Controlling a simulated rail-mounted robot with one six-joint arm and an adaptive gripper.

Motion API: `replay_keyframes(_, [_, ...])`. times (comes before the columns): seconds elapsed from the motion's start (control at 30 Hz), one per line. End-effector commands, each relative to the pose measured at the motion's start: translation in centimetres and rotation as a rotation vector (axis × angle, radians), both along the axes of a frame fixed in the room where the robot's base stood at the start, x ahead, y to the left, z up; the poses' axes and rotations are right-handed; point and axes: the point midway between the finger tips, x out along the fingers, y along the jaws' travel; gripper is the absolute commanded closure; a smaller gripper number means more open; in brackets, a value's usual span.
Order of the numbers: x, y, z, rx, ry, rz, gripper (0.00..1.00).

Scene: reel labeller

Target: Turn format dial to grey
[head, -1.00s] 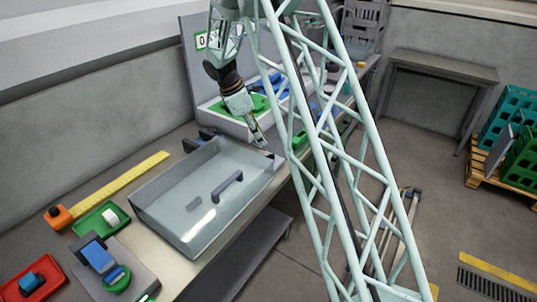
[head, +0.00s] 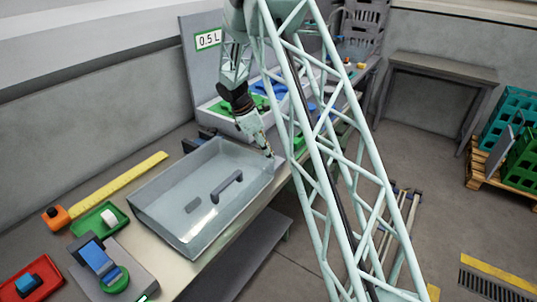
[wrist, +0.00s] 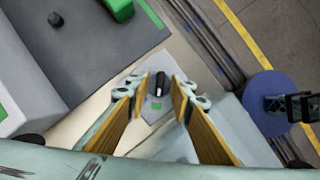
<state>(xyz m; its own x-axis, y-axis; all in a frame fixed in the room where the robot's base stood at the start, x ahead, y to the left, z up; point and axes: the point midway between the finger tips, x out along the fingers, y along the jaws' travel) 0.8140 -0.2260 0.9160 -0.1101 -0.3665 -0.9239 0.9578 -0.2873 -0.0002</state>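The format dial, a black knob (wrist: 160,86) with a pale pointer line, sits on a small grey plate (wrist: 150,108) with a green mark just below the knob in the wrist view. My gripper (wrist: 159,92) is open, its two wooden-looking fingers on either side of the knob in that view. There is a visible gap on both sides; I cannot tell how deep the fingertips reach. In the head view my gripper (head: 267,150) points down at the far right corner of the clear-covered box; the dial cannot be made out there.
The clear box (head: 165,218) with a dark handle stands directly beside my gripper. A labeller-like blue device (head: 98,260) and a red tray (head: 45,282) are at front left.

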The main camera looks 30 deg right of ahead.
Motion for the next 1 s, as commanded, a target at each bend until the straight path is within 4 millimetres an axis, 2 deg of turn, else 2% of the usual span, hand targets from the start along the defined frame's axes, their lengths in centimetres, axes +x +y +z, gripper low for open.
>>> replay_keyframes(0.17, [0.00,0.00,0.01,0.000,0.000,0.000,0.79])
replay_keyframes(0.43, [0.01,0.02,0.02,0.000,0.000,0.000,1.00])
replay_keyframes(0.77, [0.05,0.01,0.06,0.000,-0.001,-0.020,1.00])
replay_keyframes(1.0, [0.14,-0.02,0.14,0.000,0.000,-0.108,1.00])
